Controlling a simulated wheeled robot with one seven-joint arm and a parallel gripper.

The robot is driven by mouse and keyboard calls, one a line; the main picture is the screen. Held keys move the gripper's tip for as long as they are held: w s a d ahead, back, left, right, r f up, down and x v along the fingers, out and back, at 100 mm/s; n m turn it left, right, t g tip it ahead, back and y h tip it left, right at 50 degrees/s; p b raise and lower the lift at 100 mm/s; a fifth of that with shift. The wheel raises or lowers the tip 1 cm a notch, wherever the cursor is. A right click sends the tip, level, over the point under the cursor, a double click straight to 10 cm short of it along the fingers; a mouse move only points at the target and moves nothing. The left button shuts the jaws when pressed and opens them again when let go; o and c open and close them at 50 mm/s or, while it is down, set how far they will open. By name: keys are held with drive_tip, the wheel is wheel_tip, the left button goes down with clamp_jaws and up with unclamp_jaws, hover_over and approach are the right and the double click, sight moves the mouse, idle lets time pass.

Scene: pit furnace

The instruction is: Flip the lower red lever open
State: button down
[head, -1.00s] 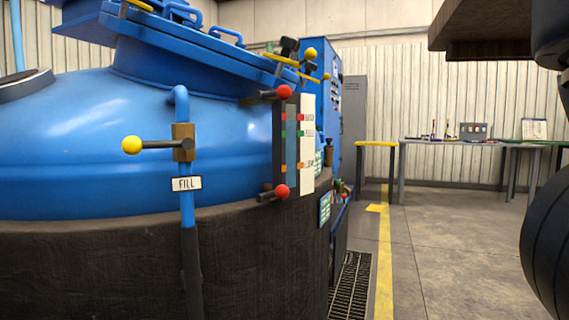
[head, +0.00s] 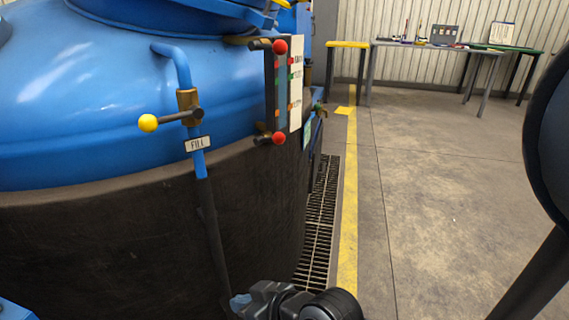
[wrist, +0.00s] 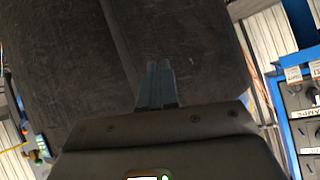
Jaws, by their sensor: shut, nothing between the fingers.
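The lower red lever (head: 278,138) is a red ball on a short dark handle, at the bottom of the gauge on the blue vessel's side. The handle runs left from the ball, roughly level. A similar upper red lever (head: 279,46) sits at the gauge's top. My gripper (head: 239,302) is at the bottom of the head view, well below the lower lever and apart from it. In the wrist view its two blue-grey fingers (wrist: 158,75) lie together, shut and empty, before a dark wall. No red lever can be made out in the wrist view.
A yellow-knobbed fill valve (head: 150,123) on a blue pipe stands left of the gauge. The dark pit wall (head: 110,240) curves below the vessel (head: 80,90). A floor grate (head: 318,220) runs beside it. Open floor (head: 450,180) lies right, with tables (head: 430,43) behind.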

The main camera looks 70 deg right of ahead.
drive_tip(key=w+d+r+g+y+p, duration=0.1)
drive_tip(key=w+d+r+p, duration=0.1)
drive_tip(key=d+r+p, duration=0.55)
drive_tip(key=w+d+r+p, duration=0.3)
drive_tip(key=d+r+p, duration=0.1)
drive_tip(key=d+r, duration=0.6)
drive_tip(key=s+d+r+g+p, duration=0.1)
drive_tip(key=s+d+r+p, duration=0.25)
drive_tip(key=r, duration=0.35)
drive_tip(key=s+d+r+n+g+y+p, duration=0.1)
drive_tip(key=s+d+r+p, duration=0.2)
drive_tip(key=d+r, duration=0.3)
drive_tip(key=s+d+r+p, duration=0.3)
drive_tip(key=r, duration=0.5)
drive_tip(key=p, duration=0.2)
approach(269, 140)
drive_tip(key=shift+w+d+f, duration=0.2)
drive_tip(key=shift+w+d, duration=0.05)
drive_tip(key=shift+w, duration=0.3)
drive_tip(key=shift+w+d+f, duration=0.25)
drive_tip(key=shift+w, duration=0.35)
drive_tip(key=shift+a+f, duration=0.15)
drive_tip(key=shift+f, duration=0.5)
